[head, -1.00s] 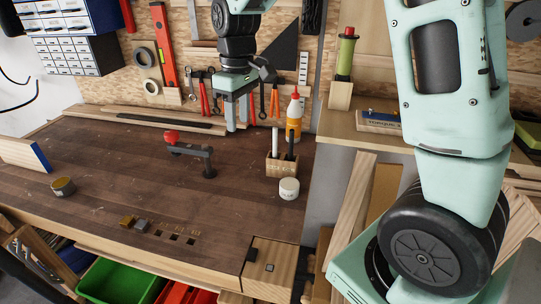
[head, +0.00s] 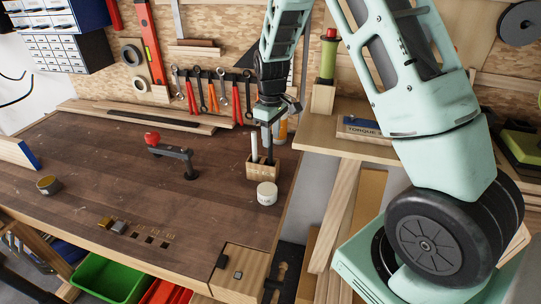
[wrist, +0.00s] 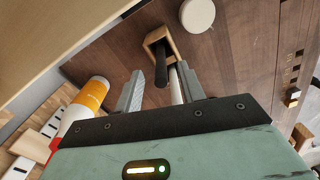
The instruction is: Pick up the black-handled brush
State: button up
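The black-handled brush (wrist: 161,66) stands in a small wooden holder (wrist: 150,38), handle up; its lower end is hidden inside. In the head view the handle (head: 270,149) shows just below my gripper (head: 266,124). A white stick (head: 254,146) stands beside it in the same holder (head: 262,172). In the wrist view my gripper (wrist: 160,70) is open, and the black handle appears between its two fingers, with no clear contact. The white stick (wrist: 175,86) appears close to the right finger.
A white round jar (head: 267,193) stands in front of the holder. A glue bottle with an orange label (wrist: 92,92) stands close to the left finger. The bench's left middle is mostly clear.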

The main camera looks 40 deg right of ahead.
aim_at(270, 157)
jog(key=shift+w+a+f+p, duration=0.1)
jog(key=shift+f+p, duration=1.05)
jog(key=shift+f, duration=1.5)
jog(key=shift+c, duration=0.2)
grip_shut()
